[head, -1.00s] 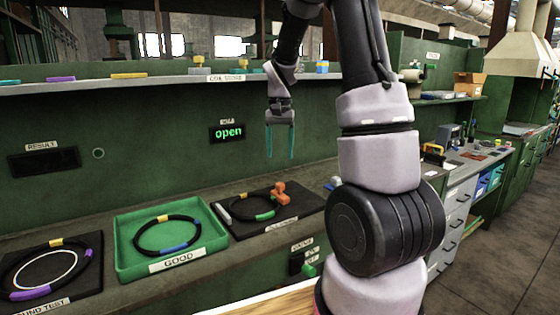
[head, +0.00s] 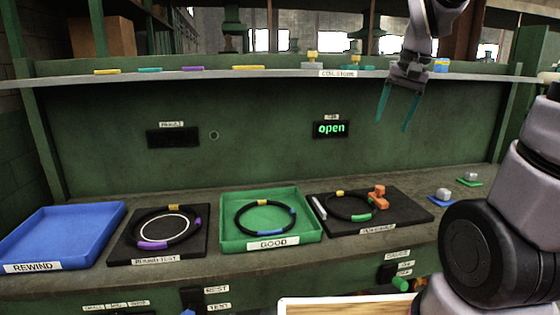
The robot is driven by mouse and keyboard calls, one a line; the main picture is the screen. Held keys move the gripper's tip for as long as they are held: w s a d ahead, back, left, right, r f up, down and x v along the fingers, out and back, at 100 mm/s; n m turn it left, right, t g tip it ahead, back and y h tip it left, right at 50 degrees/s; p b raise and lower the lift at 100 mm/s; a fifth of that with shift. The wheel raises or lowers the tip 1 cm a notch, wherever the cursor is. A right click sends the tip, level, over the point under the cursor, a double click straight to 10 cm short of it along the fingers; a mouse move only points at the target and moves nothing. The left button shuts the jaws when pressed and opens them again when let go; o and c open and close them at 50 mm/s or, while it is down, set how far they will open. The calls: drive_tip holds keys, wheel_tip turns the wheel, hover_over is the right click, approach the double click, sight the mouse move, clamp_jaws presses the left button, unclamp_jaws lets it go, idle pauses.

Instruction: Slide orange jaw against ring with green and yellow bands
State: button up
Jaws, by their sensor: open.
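The orange jaw (head: 378,197) stands on a black mat (head: 408,212) at the right of the bench, at the right side of a black ring (head: 334,211). This ring has a green band (head: 362,218) at its front and a yellow band (head: 340,194) at its back. A grey bar (head: 319,208) lies at the ring's left side. I cannot tell whether the orange jaw touches the ring. My gripper (head: 398,103) is open and empty, pointing down, high above the mat in front of the back panel.
A green GOOD tray (head: 229,238) holds a ring with yellow and blue bands. Left of it are a black ROUND TEST mat (head: 192,252) and a blue REWIND tray (head: 62,237). The shelf (head: 290,76) behind carries colored pieces. A display (head: 331,129) reads "open".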

drive_tip(key=s+a+r+t, duration=0.1)
drive_tip(key=s+r+t, duration=0.1)
drive_tip(key=s, duration=0.4)
drive_tip(key=s+a+r+n+t, duration=0.1)
drive_tip(key=s+a+r, duration=0.1)
drive_tip(key=s, duration=0.4)
drive_tip(key=shift+s+a+r+t+y, duration=0.15)
drive_tip(key=shift+s+r+t+y, duration=0.25)
drive_tip(key=n+g+h, duration=0.2)
drive_tip(key=n+g, duration=0.2)
drive_tip(key=g, duration=0.3)
hover_over(381, 187)
wheel_tip(381, 187, down, 17)
wheel_tip(381, 187, down, 10)
drive_tip(key=shift+s+a+f, duration=0.1)
drive_tip(key=shift+f, duration=0.15)
